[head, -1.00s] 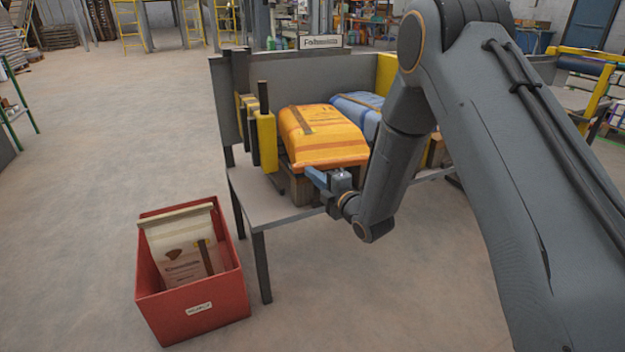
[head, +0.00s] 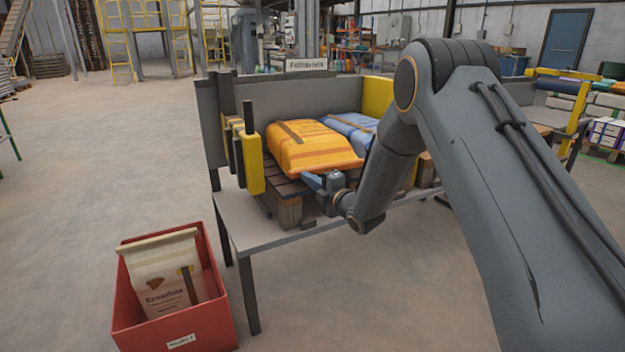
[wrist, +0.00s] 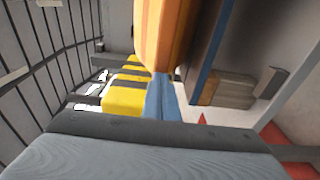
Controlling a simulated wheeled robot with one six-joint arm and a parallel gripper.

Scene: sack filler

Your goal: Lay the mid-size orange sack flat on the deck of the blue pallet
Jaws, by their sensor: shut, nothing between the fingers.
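The orange sack (head: 305,148) lies broad face up on the pallet on the table, with a brown strap-like band across its top. Its near end is close to the pallet's front edge. The pallet (head: 286,187) shows dark deck boards and wooden blocks at its near left. My gripper (head: 314,181) is shut and empty at the pallet's front, just below the sack's near end. In the wrist view the blue fingers (wrist: 162,97) reach close to the sack's orange side (wrist: 160,35). I cannot tell whether they touch it. The sack's underside is hidden.
A blue sack (head: 352,128) lies beside the orange one, to the right. Yellow posts (head: 251,163) stand at the left and a grey panel (head: 300,98) behind. A red bin (head: 190,330) with a pale sack (head: 165,272) stands on the floor at front left.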

